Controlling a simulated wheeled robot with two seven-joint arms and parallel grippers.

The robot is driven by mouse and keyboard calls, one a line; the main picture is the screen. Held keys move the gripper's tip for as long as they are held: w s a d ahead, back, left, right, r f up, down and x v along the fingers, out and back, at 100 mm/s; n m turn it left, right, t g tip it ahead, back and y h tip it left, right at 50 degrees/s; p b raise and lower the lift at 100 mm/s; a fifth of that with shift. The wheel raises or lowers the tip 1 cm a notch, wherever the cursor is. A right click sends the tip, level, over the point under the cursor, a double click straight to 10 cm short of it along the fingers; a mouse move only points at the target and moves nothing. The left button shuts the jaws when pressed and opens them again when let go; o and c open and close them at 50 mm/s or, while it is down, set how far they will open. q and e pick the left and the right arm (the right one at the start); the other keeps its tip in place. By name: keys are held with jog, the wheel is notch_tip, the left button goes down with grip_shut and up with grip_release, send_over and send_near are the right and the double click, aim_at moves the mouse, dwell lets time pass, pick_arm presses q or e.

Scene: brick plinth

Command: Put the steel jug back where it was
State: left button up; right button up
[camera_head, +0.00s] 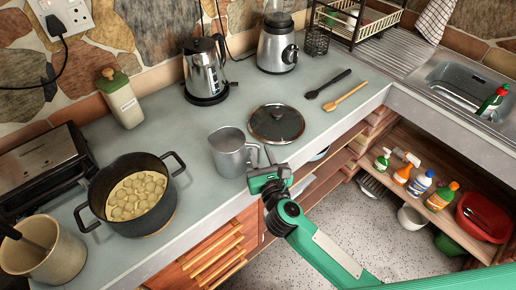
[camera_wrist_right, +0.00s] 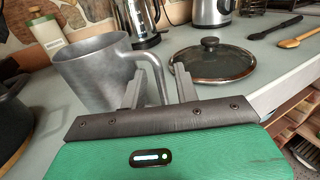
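The steel jug (camera_head: 230,152) stands upright on the grey counter, right of the pot and near the front edge. It also shows in the right wrist view (camera_wrist_right: 92,72), with its handle toward my right gripper. My right gripper (camera_head: 264,160) is at the handle side of the jug. In the right wrist view its two fingers (camera_wrist_right: 159,80) are apart, with the handle between them and a gap seeming to show beside it. Whether a finger touches the handle is hard to tell. My left gripper is not in view.
A black pot (camera_head: 160,209) of food stands left of the jug. A kettle (camera_head: 205,68), blender (camera_head: 277,45) and two spoons (camera_head: 344,96) are farther back. Counter (camera_head: 190,130) is clear behind the jug.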

jog(key=b+v, duration=0.1)
jog(key=v, duration=0.8)
jog(key=shift+b, duration=0.3)
jog(key=d+f+n+g, duration=0.25)
jog(key=f+n, duration=0.75)
jog(key=f, duration=0.7)
jog(key=d+f+n+g, duration=0.2)
jog(key=d+f+n, duration=0.2)
jog(key=f+n, duration=0.9)
jog(key=s+d+f+n+g+h, duration=0.1)
jog(key=s+d+f+n+g, duration=0.3)
jog(key=s+f, duration=0.75)
jog(key=s+d+f+n+g+h, duration=0.1)
jog(key=s+d+f+n+g, duration=0.3)
jog(key=s+f, duration=0.75)
jog(key=s+d+f+n+g+h, duration=0.1)
jog(key=s+d+f+n+g, duration=0.1)
jog(key=s, duration=0.5)
jog(key=s+d+f+n+g, duration=0.2)
jog(key=s+d+f+n, duration=0.1)
jog(key=s+f, duration=0.4)
jog(key=shift+s+d+f+h, duration=0.3)
jog(key=shift+s+d+h, duration=0.1)
jog(key=shift+s, duration=0.3)
